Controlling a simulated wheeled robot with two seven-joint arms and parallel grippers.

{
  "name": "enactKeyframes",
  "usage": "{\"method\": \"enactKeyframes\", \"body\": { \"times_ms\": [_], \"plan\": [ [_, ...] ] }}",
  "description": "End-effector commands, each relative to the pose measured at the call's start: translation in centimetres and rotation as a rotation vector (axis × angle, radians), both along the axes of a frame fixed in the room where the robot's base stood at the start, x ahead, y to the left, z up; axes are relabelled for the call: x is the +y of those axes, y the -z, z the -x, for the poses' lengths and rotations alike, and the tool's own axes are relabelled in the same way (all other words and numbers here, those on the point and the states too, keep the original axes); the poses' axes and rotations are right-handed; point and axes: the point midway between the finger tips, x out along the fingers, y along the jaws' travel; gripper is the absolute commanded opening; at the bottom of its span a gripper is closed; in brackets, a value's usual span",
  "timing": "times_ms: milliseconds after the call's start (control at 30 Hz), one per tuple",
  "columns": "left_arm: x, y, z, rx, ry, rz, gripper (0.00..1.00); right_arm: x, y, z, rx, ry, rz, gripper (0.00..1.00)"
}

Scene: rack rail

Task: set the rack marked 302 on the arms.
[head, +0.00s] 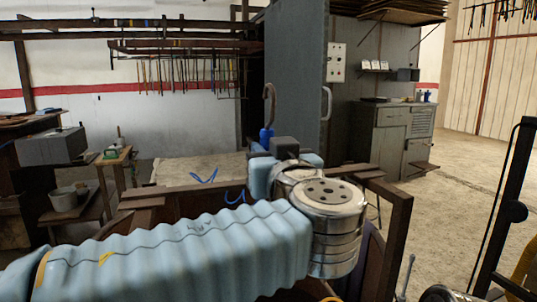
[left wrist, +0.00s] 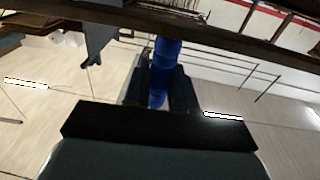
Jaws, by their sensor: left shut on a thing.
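My left gripper (head: 270,150) is in the middle of the head view, raised above the pale-topped bench. It is shut on the blue handle of a hooked tool (head: 266,136), whose rusty hook points up. In the left wrist view the blue handle (left wrist: 165,62) stands between the two dark fingers. A dark rack (head: 185,48) with many thin hanging strips shows at the back wall, apart from the hook in the picture. I cannot read a 302 mark on any rack. The arms meant to bear it cannot be told apart from the dark rails. My right gripper is out of view.
A tall grey cabinet or door panel (head: 297,75) stands behind and right of the gripper. A wooden bench (head: 175,172) lies behind my arm. A dark beam (left wrist: 225,38) crosses the top of the left wrist view. The floor at right (head: 450,190) is open.

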Motion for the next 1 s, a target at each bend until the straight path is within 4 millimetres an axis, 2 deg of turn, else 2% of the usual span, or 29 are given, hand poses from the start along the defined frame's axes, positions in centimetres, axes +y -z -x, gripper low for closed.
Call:
{"method": "enactKeyframes", "body": {
  "times_ms": [100,133,300,667,767,1000],
  "plan": [
    [0.0,0.0,0.0,-0.002,0.0,0.001,0.0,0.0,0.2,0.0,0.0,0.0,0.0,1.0],
    [0.0,0.0,0.0,-0.002,0.0,0.001,0.3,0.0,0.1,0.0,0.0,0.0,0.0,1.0],
    [0.0,0.0,0.0,-0.001,0.0,0.001,0.55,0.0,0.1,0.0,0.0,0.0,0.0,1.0],
    [-0.1,0.2,0.2,0.001,0.001,-0.001,0.55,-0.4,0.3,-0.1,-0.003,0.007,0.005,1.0],
    [-0.6,0.4,1.7,-0.001,0.004,0.0,0.55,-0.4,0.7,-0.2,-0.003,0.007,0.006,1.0],
    [-2.0,0.8,7.4,-0.002,0.004,0.0,0.55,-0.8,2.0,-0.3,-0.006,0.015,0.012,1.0]
  ]
}}
